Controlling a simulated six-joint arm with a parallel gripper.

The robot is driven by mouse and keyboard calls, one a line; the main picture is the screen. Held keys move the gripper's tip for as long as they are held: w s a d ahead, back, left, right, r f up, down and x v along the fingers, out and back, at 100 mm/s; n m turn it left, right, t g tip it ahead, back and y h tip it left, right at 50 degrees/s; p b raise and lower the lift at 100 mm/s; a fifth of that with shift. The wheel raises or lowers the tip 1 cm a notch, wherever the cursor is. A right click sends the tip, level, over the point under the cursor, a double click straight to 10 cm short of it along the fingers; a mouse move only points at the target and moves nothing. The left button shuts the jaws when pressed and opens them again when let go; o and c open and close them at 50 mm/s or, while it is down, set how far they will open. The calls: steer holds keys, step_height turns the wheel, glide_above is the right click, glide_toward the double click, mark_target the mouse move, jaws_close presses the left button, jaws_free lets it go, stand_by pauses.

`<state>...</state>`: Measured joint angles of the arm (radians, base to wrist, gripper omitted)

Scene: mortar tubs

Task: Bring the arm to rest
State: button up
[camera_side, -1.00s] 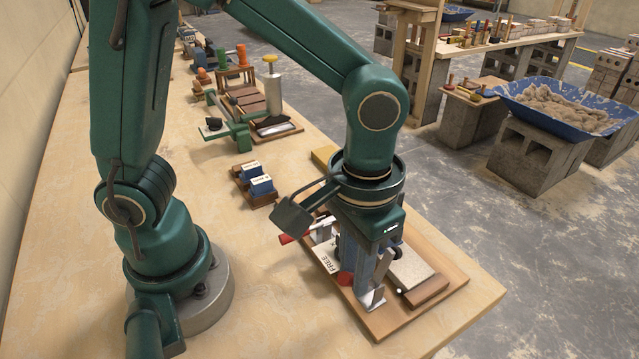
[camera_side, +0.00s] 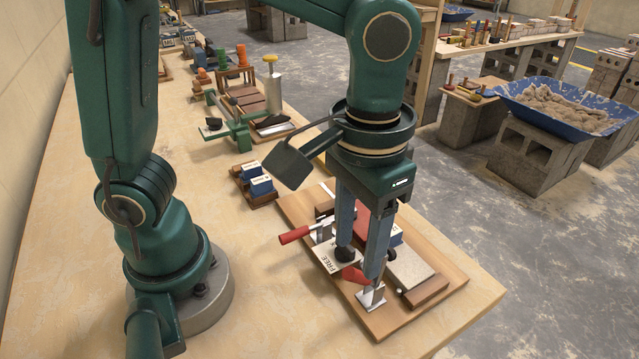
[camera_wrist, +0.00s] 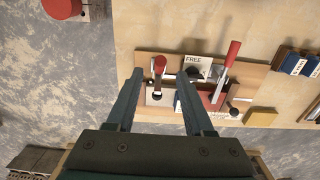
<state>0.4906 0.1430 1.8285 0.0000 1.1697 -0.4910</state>
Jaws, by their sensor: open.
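My gripper (camera_side: 358,265) is open and empty, with its two fingers pointing down above the wooden clamp board (camera_side: 407,318). In the wrist view my gripper (camera_wrist: 158,82) shows its fingers spread apart over the same board. The board carries red-handled clamps, one with its red handle (camera_side: 293,235) sticking out to the left. A white "FREE" label (camera_side: 328,262) lies on the board and also shows in the wrist view (camera_wrist: 195,62). A grey-topped block (camera_side: 411,268) lies to the right of the fingers. The fingers hide part of the clamps.
Two blue blocks in a wooden holder (camera_side: 262,186) stand left of the board. A green press-like fixture (camera_side: 232,132) stands farther back. The bench top (camera_side: 230,280) is clear between my base and the board. A blue tub of mortar (camera_side: 565,105) stands on concrete blocks off the bench.

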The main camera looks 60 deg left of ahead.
steer(key=shift+r, duration=0.95)
steer(key=shift+w+a, duration=0.1)
steer(key=s+a+t, duration=0.2)
steer(key=a, duration=0.3)
steer(key=s+a+r+t, duration=0.1)
steer(key=s+a+t, duration=0.1)
steer(key=a, duration=0.3)
steer(key=shift+a+t, duration=0.4)
steer(key=shift+t, duration=0.4)
